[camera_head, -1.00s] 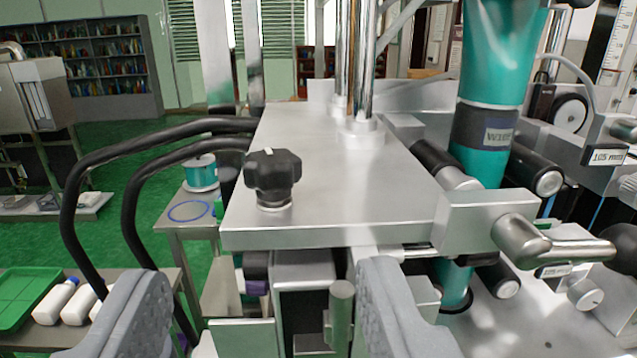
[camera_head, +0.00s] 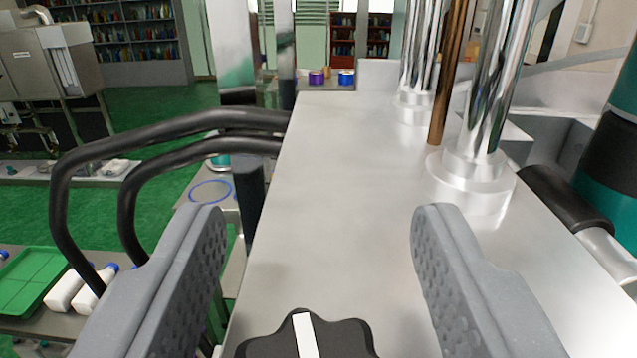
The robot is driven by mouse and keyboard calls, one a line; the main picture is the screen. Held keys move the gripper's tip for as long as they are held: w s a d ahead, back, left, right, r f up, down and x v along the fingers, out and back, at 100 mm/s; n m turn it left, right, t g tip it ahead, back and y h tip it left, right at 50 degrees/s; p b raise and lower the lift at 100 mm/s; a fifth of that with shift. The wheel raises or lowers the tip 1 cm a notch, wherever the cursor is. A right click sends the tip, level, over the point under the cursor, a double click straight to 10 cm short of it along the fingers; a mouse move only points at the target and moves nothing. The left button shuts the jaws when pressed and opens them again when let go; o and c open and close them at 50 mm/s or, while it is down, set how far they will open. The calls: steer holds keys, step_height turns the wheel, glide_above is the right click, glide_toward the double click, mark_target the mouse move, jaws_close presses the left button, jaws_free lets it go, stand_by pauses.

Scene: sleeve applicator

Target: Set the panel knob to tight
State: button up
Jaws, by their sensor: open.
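The panel knob (camera_head: 308,338) is black and lobed, with a white pointer stripe. It is at the bottom edge of the view, partly cut off, on the flat metal plate (camera_head: 340,200). Its stripe runs nearly straight away from me, leaning slightly left. No setting labels are visible around it. My gripper (camera_head: 318,215) is open, with one grey padded finger on each side of the picture. The knob lies low between the fingers, and I see no contact with it.
Shiny vertical columns (camera_head: 490,90) and a copper-coloured rod (camera_head: 447,75) rise from the plate at right. Black curved hoses (camera_head: 120,175) are at left. A teal sleeve roll (camera_head: 622,190) stands at far right. A green tray (camera_head: 35,280) and white bottles (camera_head: 75,290) are lower left.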

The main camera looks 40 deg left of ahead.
steer(key=shift+w+a, duration=0.1)
steer(key=shift+w, duration=0.05)
steer(key=c, duration=1)
steer(key=shift+f+m+t+h+b, duration=0.3)
steer(key=shift+t+h+b, duration=0.15)
steer(key=shift+b, duration=0.8)
steer(key=m+t+h+b, duration=0.1)
steer(key=b, duration=0.2)
steer(key=shift+h, duration=0.35)
steer(key=shift+w+r+m+t+h+b, duration=0.15)
steer(key=shift+m+t+h+b, duration=0.2)
steer(key=shift+m+h+b, duration=0.5)
steer(key=shift+d, duration=0.25)
steer(key=shift+r, duration=0.1)
